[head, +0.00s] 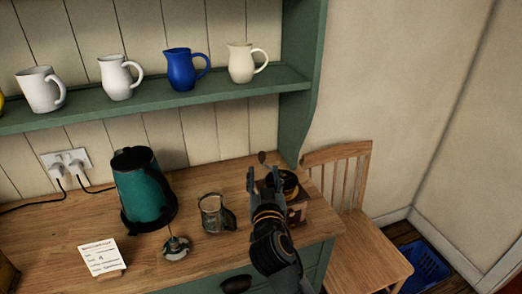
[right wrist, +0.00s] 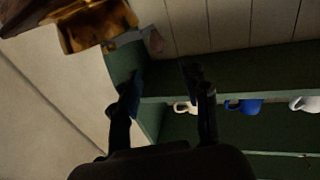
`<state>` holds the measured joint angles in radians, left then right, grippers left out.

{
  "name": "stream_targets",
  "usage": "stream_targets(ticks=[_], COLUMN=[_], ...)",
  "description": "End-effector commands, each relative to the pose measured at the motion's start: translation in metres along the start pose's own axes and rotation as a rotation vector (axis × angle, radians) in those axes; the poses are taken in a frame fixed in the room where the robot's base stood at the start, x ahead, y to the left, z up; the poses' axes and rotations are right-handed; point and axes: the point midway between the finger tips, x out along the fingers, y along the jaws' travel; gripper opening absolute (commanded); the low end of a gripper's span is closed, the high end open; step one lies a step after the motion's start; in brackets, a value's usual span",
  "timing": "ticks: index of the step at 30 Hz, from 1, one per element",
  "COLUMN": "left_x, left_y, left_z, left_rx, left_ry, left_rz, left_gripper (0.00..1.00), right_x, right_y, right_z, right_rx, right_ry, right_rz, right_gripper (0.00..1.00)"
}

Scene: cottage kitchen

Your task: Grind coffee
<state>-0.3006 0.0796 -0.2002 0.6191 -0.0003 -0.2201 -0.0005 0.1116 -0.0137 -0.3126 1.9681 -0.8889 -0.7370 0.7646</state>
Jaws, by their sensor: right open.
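The coffee grinder (head: 298,211) stands near the right end of the wooden counter, a wooden box with a dark and brass top. My right arm partly hides it. A small dark knob on a thin stem (head: 262,157), perhaps the crank's, shows just behind the gripper. My right gripper (head: 265,178) is open and empty, beside the grinder on its left. In the right wrist view its two fingers (right wrist: 164,84) are spread with nothing between them, and the grinder's brass part (right wrist: 95,28) shows at the upper left. A glass jar (head: 210,212) stands left of the gripper. My left gripper is not seen.
A teal kettle (head: 143,190), a small metal item (head: 176,247) and a written card (head: 102,258) are on the counter. Jugs, one of them blue (head: 181,70), stand on the green shelf (head: 190,96) above. A wooden chair (head: 362,245) is close at the right.

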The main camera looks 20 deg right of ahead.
Motion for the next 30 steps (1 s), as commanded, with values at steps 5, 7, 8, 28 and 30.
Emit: stream_targets(ticks=[5, 7, 8, 28, 30], left_x=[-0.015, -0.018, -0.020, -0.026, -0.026], left_y=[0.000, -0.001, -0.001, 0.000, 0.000], left_z=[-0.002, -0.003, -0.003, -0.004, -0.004], left_rx=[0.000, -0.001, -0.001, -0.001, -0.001], left_ry=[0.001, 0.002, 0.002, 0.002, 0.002], left_rz=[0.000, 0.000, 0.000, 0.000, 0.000], left_gripper=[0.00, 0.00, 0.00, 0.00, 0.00], right_x=[0.041, 0.055, 0.060, 0.094, 0.094], right_y=[0.001, 0.001, 0.001, 0.001, 0.001], right_z=[-0.005, -0.003, -0.003, 0.001, 0.001], right_rx=[-0.005, -0.005, -0.005, -0.001, -0.001], right_ry=[0.001, 0.000, 0.000, -0.001, -0.001], right_rz=[0.002, 0.002, 0.002, 0.001, 0.001], right_gripper=[0.45, 0.45, 0.45, 0.39, 0.25])
